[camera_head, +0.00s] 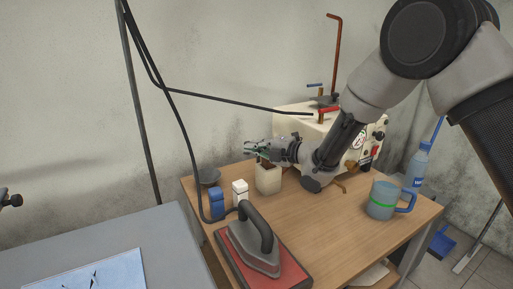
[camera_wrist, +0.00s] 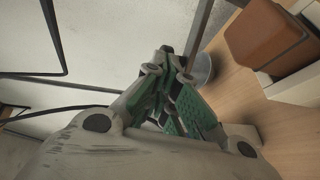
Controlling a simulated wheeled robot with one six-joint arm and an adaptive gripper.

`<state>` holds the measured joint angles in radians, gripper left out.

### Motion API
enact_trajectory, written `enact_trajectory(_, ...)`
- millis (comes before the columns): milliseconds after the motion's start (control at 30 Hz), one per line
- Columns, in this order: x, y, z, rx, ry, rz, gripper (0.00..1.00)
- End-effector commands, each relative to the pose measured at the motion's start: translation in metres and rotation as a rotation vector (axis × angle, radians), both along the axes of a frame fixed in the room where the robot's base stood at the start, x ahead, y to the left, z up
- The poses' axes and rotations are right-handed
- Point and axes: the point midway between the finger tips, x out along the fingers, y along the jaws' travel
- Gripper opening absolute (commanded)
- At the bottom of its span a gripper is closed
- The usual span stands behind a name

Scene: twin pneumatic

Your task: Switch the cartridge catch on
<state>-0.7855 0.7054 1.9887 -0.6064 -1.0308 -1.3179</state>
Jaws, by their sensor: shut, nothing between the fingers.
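I cannot tell which part is the cartridge catch. A cream machine (camera_head: 290,121) stands on the wooden table against the wall, with a red lever (camera_head: 328,109) and a small blue handle (camera_head: 314,85) on top. Its right side carries a dial and a red switch (camera_head: 376,151). My arm hides part of its front. My gripper (camera_head: 250,149) is shut and empty, left of the machine and above a cream block (camera_head: 268,181). In the wrist view the green-padded fingers of my gripper (camera_wrist: 166,58) come together at their tips, touching nothing that I can see.
An iron (camera_head: 256,247) on a red pad, a white bottle (camera_head: 240,192) and a blue container (camera_head: 217,203) stand left on the wooden table (camera_head: 320,228). A black cable hangs at left. The table's middle is clear.

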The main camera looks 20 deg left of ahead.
Motion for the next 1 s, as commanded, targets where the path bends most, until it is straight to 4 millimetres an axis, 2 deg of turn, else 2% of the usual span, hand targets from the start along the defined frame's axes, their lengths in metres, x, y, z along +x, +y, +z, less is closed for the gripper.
enact_trajectory(267,-0.005,0.019,0.0,-0.001,0.001,-0.135,0.0)
enact_trajectory(700,0.0,0.056,0.0,0.0,-0.001,-0.132,0.0)
enact_trajectory(1000,0.004,0.069,0.0,0.001,-0.001,-0.132,0.0)
